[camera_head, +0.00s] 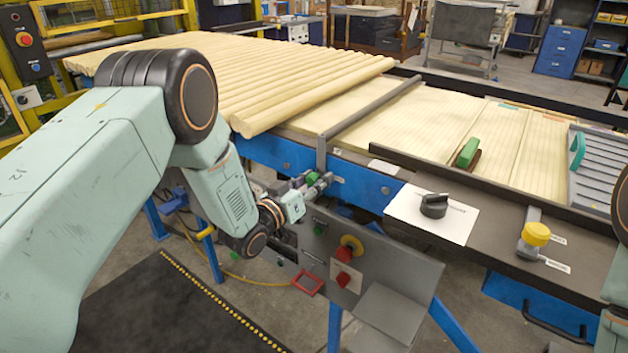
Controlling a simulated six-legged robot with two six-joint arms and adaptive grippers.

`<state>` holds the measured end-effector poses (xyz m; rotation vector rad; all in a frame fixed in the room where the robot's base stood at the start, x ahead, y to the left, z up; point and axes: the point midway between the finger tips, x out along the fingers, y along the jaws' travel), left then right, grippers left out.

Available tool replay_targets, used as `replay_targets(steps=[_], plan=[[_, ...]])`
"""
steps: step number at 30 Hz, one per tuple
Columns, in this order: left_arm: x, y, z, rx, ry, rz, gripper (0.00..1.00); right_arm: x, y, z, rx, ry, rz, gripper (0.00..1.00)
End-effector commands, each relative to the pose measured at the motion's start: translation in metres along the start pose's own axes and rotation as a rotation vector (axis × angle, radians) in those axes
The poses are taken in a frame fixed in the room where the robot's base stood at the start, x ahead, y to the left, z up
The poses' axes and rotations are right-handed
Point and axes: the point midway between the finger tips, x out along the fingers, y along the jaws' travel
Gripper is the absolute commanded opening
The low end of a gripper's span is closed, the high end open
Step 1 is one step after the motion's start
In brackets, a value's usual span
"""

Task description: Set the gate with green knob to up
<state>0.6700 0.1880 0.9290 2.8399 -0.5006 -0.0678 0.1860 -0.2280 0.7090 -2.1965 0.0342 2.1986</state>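The gate (372,108) is a grey bar lying low across the line, just in front of the wooden rods. Its near end bends down over the blue front rail. The green knob (313,178) is at the foot of this near end. My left gripper (319,183) reaches in from the left with its fingertips at the knob and partly hides it. Whether the fingers are closed on the knob is too small to tell. Of my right arm only parts show at the right edge; its gripper is out of view.
Turned wood rods (240,75) lie behind the gate, with flat boards (430,120) to its right. A control panel (355,265) with red and yellow buttons hangs below my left gripper. A black rotary knob (434,206) and a yellow knob (536,234) sit on the front ledge.

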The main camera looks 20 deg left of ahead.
Motion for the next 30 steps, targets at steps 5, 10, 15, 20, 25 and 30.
replay_targets(steps=[5, 10, 15, 20, 25, 30], plan=[[-0.0003, -0.0003, -0.0001, 0.0, 0.0, -0.001, 0.26, 0.0, 0.0, 0.0, 0.0, 0.0, 0.0, 0.4], [-0.0004, -0.0004, -0.0002, 0.0, 0.0, -0.001, 0.11, 0.0, 0.0, 0.0, 0.0, 0.0, 0.0, 0.4], [-0.0002, -0.0002, -0.0003, 0.0, 0.0, 0.0, 0.0, 0.0, 0.0, 0.0, 0.0, 0.0, 0.0, 0.4], [-0.0001, -0.0001, -0.0003, 0.0, 0.0, 0.0, 0.0, 0.0, 0.0, 0.0, 0.0, 0.0, 0.0, 0.4], [0.0, 0.0001, -0.0008, -0.001, 0.001, 0.0, 0.0, -0.0003, 0.0, 0.0, 0.0, 0.0, 0.0, 0.4], [0.0003, 0.0023, -0.0095, -0.001, 0.002, 0.001, 0.0, -0.006, 0.0, 0.0, 0.0, 0.0, 0.0, 0.4]])
